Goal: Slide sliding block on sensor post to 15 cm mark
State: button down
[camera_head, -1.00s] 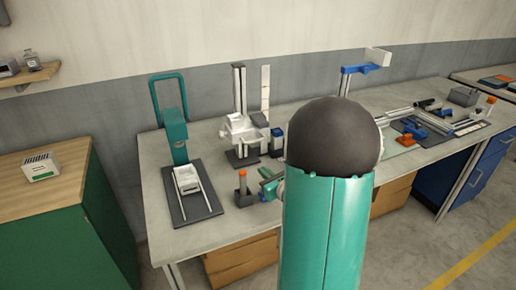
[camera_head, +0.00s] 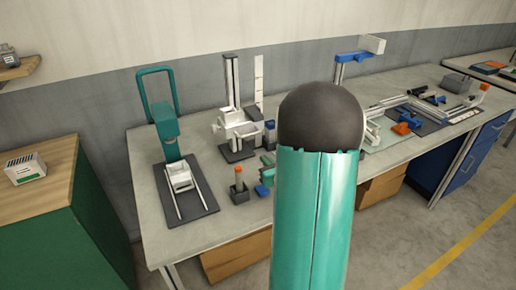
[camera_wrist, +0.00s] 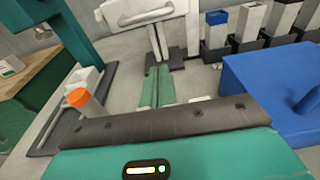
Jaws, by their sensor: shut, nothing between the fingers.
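The sensor post (camera_head: 231,82), apparently the pale upright with a dark base, stands left of centre on the bench. A white sliding block (camera_head: 240,130) with a bar handle sits low on it. In the wrist view the block (camera_wrist: 140,10) is at the top, with its lower part and the base (camera_wrist: 168,61) below. A white marked scale (camera_head: 259,88) stands behind right; its marks are too small to read. My gripper (camera_wrist: 158,72) is shut and empty, its green fingers pointing toward the base, apparently short of the block. In the head view my arm hides much of the gripper.
An orange-topped tube (camera_head: 239,175) in a dark holder stands in front of the post. A teal stand (camera_head: 167,125) is at left. Several small dark-based blocks (camera_wrist: 250,25) stand right of the post. A large blue shape (camera_wrist: 270,90) fills the wrist view's right side.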

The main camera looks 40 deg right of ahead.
jog(key=x, duration=1)
jog(key=r, duration=0.1)
jog(key=s+r, duration=0.1)
jog(key=r, duration=0.2)
jog(key=shift+s+a, duration=0.2)
jog(key=shift+a, duration=0.15)
jog(key=shift+w+d+r, duration=0.1)
jog(key=shift+r, duration=0.1)
